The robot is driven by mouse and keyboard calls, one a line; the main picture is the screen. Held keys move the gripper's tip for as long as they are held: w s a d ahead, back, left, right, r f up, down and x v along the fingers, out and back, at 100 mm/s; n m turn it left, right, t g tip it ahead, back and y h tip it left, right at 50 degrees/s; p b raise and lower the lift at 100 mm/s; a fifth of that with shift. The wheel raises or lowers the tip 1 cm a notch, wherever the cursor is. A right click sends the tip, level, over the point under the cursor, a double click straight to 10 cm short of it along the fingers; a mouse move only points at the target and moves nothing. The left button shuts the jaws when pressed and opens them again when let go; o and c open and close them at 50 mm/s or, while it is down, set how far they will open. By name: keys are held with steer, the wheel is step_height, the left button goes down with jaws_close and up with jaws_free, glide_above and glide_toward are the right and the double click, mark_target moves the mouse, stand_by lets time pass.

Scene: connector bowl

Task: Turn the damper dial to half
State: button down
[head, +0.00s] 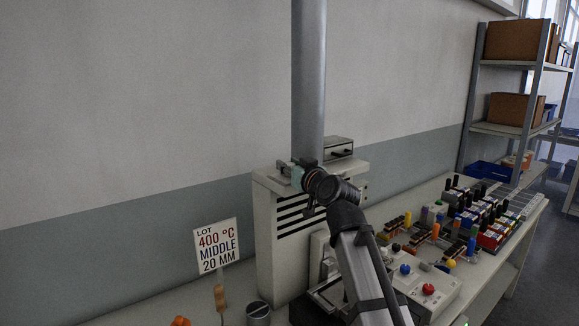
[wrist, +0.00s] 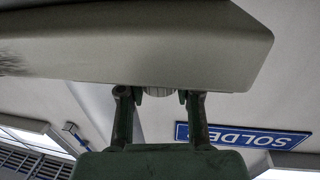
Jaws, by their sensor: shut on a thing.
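The damper dial (wrist: 160,92) is a small, pale, ridged knob. In the wrist view it sits under the edge of a beige housing (wrist: 130,45), between the two fingers of my gripper (wrist: 160,96). The fingers are closed around its sides. Only part of the dial's rim shows, and its pointer and markings are hidden, so its setting cannot be told. In the head view my gripper (head: 302,178) is at the top of the beige vented unit (head: 275,235), in front of the grey vertical pipe (head: 309,80). My arm hides the dial there.
A sign (head: 216,247) reading "LOT 400 °C MIDDLE 20 MM" stands at front left. Several coloured connectors (head: 485,225) and a panel with red and blue knobs (head: 428,289) cover the bench at right. A shelf (head: 520,66) stands behind. The wall at left is bare.

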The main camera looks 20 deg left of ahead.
steer(key=shift+w+f+n+g+y+b, duration=0.15)
steer(key=shift+n+g+y+b, duration=0.15)
steer(key=shift+b, duration=1.15)
steer(key=shift+f+g+b, duration=0.1)
steer(key=shift+g+b, duration=0.2)
steer(key=shift+b, duration=0.4)
steer(key=n+g+y+b, duration=0.2)
steer(key=b, duration=0.4)
steer(key=shift+w+g, duration=0.1)
steer(key=shift+g, duration=0.2)
steer(key=n+g+y+b, duration=0.1)
steer(key=n+g+b, duration=0.2)
steer(key=g+b, duration=0.1)
steer(key=shift+y+b, duration=0.4)
steer(key=shift+b, duration=0.4)
steer(key=shift+r+n+g+b, duration=0.2)
steer(key=shift+n+g+b, duration=0.5)
steer(key=shift+g, duration=0.5)
steer(key=shift+r+n+g+b, duration=0.15)
steer(key=shift+n+g+b, duration=0.35)
steer(key=shift+n+g, duration=0.55)
steer(key=shift+s+g, duration=0.2)
steer(key=shift+g, duration=0.05)
steer(key=c, duration=0.8)
jaws_free()
steer(key=shift+a, duration=0.1)
steer(key=shift+o, duration=0.2)
